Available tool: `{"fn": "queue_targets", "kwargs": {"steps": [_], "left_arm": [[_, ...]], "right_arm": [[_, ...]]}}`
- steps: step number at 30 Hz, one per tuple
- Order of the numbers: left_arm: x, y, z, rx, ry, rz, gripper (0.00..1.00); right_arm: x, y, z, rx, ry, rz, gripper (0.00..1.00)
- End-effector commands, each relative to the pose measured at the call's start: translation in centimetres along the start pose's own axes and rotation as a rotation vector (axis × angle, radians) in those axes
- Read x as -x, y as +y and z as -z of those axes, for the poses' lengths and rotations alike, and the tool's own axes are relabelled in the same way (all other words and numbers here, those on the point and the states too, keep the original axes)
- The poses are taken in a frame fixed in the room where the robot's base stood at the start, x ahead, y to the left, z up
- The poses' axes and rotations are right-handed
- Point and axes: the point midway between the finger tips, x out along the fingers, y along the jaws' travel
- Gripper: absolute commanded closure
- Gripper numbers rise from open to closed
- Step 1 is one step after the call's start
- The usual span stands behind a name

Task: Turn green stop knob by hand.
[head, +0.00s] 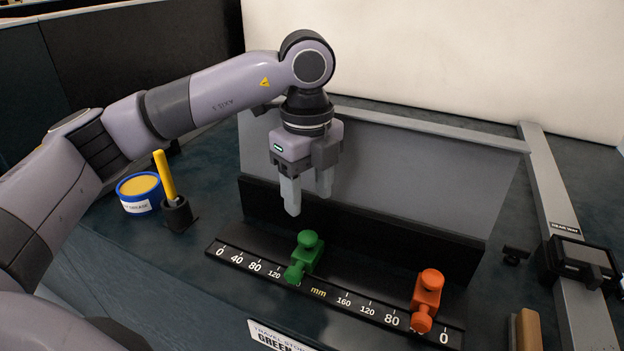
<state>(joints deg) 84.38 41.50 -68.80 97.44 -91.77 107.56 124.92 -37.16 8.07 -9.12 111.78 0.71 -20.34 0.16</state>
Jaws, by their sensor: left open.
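The green stop (305,256) stands on the black mm scale rail (240,262), near its middle, just right of the 120 mark. It has a round green knob on top and another at its front foot. My left gripper (307,195) is open and empty, pointing down above and behind the green stop, apart from it. An orange stop (427,298) of the same shape stands on the right part of the rail. My right gripper is not in view.
A grey panel (400,170) with a black base stands behind the rail. A blue grease tin (139,193) and a yellow-handled tool in a black holder (176,208) stand at left. A grey rail with a black slider (580,262) and a wooden block (527,330) are at right.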

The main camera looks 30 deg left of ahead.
Motion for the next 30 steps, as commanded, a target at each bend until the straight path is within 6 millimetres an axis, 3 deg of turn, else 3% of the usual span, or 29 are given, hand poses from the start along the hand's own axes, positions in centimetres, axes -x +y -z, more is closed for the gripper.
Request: {"fn": "queue_targets", "kwargs": {"steps": [8, 18, 24, 30], "left_arm": [[-1.2, 0.1, -0.2, 0.036, -0.007, -0.004, 0.46], [-5.3, 0.1, -0.2, 0.033, -0.007, -0.003, 0.46], [-8.0, 0.1, -0.2, 0.032, -0.007, -0.002, 0.46], [-7.5, 0.0, -0.2, 0.032, -0.006, -0.001, 0.46]], "right_arm": [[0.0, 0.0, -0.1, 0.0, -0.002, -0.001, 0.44], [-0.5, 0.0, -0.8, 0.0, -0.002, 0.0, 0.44], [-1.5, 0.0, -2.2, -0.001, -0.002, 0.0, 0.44], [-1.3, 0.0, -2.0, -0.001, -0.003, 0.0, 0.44]]}}
